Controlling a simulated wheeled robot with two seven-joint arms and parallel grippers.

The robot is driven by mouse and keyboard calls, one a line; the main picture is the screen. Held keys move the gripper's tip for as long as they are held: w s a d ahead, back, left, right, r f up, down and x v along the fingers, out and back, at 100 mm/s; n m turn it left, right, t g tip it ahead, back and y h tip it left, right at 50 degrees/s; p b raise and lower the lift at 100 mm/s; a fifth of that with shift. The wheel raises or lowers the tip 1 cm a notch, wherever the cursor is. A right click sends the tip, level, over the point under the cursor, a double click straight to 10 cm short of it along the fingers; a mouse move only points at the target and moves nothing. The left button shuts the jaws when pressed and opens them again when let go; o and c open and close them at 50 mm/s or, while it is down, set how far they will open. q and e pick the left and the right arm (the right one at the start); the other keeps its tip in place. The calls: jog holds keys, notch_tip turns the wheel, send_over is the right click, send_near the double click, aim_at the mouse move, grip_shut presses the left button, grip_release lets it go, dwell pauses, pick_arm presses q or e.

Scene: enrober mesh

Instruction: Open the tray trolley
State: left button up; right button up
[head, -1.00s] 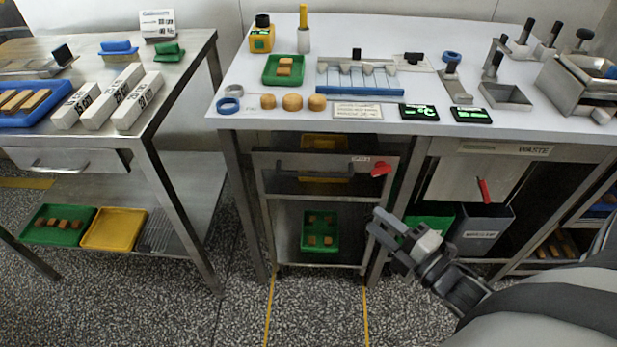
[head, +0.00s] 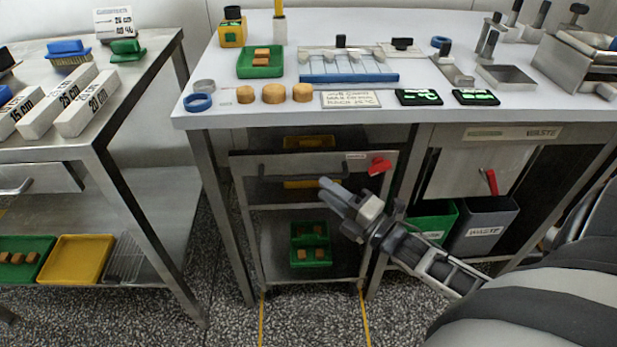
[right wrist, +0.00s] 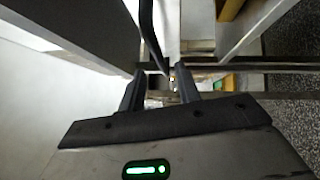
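The tray trolley (head: 240,190) stands under the white-topped table, a metal frame with a front panel. A dark bar handle (head: 300,175) runs across the panel, and a red latch (head: 378,166) sits at its upper right. Inside are a yellow tray (head: 308,142) and, lower, a green tray (head: 311,262) with brown pieces. My right gripper (head: 327,189) is in front of the panel, just below the handle's right end. In the right wrist view its fingers (right wrist: 158,88) are apart, with a dark bar (right wrist: 149,35) just beyond or between them; contact cannot be told. My left gripper is out of view.
The table (head: 260,106) above holds tools, a green tray and brown round pieces. A green bin (head: 432,221) and a grey bin (head: 486,226) stand to the right. A steel side table (head: 110,150) is at left. Yellow lines (head: 262,320) mark the speckled floor before the trolley.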

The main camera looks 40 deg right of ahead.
aim_at(308, 176)
jog(key=x, duration=0.6)
grip_shut()
